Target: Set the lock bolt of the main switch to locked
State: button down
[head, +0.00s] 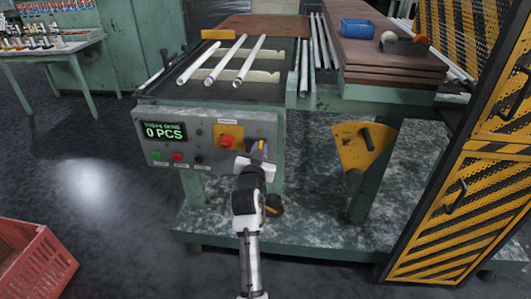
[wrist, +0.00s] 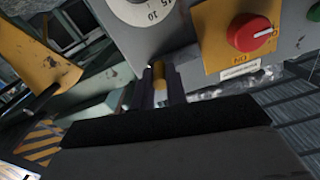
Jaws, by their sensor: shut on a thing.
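The main switch is a red knob on a yellow plate (head: 229,137), on the grey control panel (head: 188,122). In the wrist view the red knob (wrist: 252,33) shows close up, with its white mark toward an upside-down "ON". My gripper (head: 262,150) is at the panel, just right of the main switch. In the wrist view my gripper (wrist: 161,85) has its dark fingers closed around a small yellow-brown piece, the lock bolt (wrist: 158,74). The fingers hide much of the bolt, and I cannot tell its position.
A white dial (wrist: 155,8) sits near the bolt in the wrist view. Glass tubes (head: 225,60) lie on the machine above the panel. A yellow plate (head: 362,145) hangs to the right, and a striped yellow-black guard (head: 465,215) stands further right. A red crate (head: 35,262) is on the floor.

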jog(key=shift+a, duration=1.3)
jog(key=c, duration=1.4)
grip_release()
jog(key=shift+a, duration=0.1)
jog(key=s+b, duration=0.2)
jog(key=s, duration=1.1)
jog(key=shift+s+a+b, duration=0.25)
jog(key=shift+s+b, duration=0.05)
jog(key=shift+s, duration=0.1)
